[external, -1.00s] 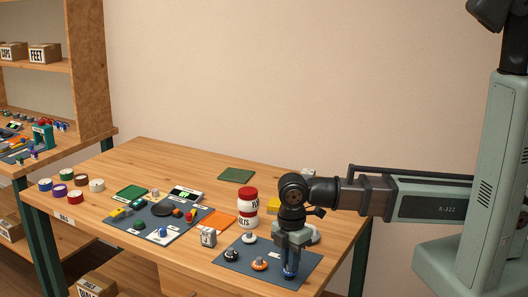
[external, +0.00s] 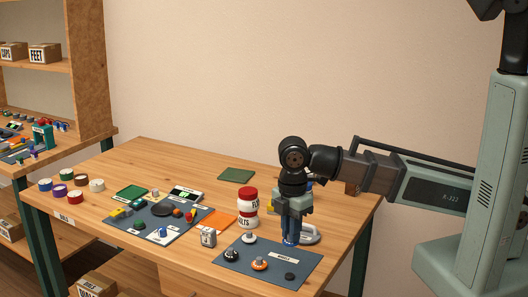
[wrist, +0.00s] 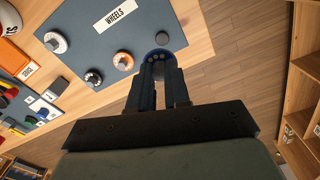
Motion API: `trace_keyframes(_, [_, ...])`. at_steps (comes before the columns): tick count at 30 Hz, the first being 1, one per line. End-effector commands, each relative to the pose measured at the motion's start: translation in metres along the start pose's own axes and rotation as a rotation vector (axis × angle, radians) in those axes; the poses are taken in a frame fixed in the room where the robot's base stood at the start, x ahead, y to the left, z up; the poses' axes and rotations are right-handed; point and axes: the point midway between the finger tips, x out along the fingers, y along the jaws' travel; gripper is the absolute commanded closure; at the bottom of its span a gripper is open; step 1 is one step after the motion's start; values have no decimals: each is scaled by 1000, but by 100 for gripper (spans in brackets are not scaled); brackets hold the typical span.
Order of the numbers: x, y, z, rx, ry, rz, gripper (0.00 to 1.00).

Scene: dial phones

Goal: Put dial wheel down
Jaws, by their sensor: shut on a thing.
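A blue dial wheel with small pale dots (wrist: 158,53) is between my fingertips in the wrist view. My gripper (wrist: 157,72) is shut on it, and the fingers hide part of it. In the external view my gripper (external: 291,240) is above the far right part of the dark wheels mat (external: 250,275); the wheel is hard to separate from the blue fingers there. On the mat are a white wheel (external: 249,238), a black wheel (external: 231,255), an orange wheel (external: 259,263) and a small bare dark disc (external: 289,276).
A grey-white rounded object (external: 309,236) is just behind my gripper. A second dark mat (external: 150,228) holds several parts. The table's back middle is mostly clear.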

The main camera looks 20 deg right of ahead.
Motion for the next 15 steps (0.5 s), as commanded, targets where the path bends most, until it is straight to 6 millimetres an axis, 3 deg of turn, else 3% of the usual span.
trace_keyframes(5, [1, 22, 21, 52, 0, 0, 100])
trace_keyframes(15, [8, 90, 86, 212, 0, 0, 100])
